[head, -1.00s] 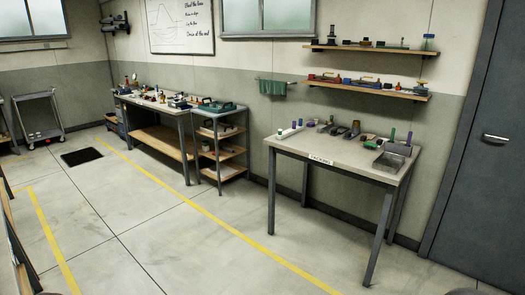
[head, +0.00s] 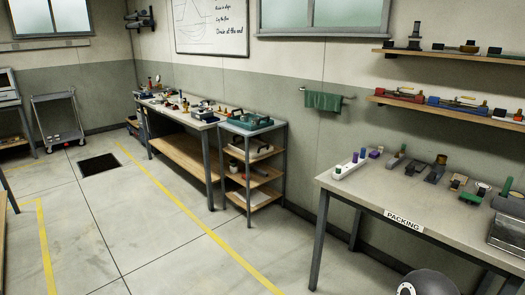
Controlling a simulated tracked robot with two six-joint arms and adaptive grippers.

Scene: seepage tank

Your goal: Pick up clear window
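I cannot make out a clear window as a loose part in the head view; the small items on the benches are too small to tell apart. The packing table (head: 345,197) stands at the right with several small parts along its back. A workbench (head: 180,111) with many small items stands further off along the wall. Neither gripper shows. A dark rounded piece at the bottom right edge seems to be part of my own arm.
A shelf cart (head: 252,127) with a green case stands beside the workbench. Wall shelves (head: 440,106) hang above the packing table. A grey trolley (head: 57,118) and a dark floor mat (head: 99,165) are at the left. The floor around the yellow line is clear.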

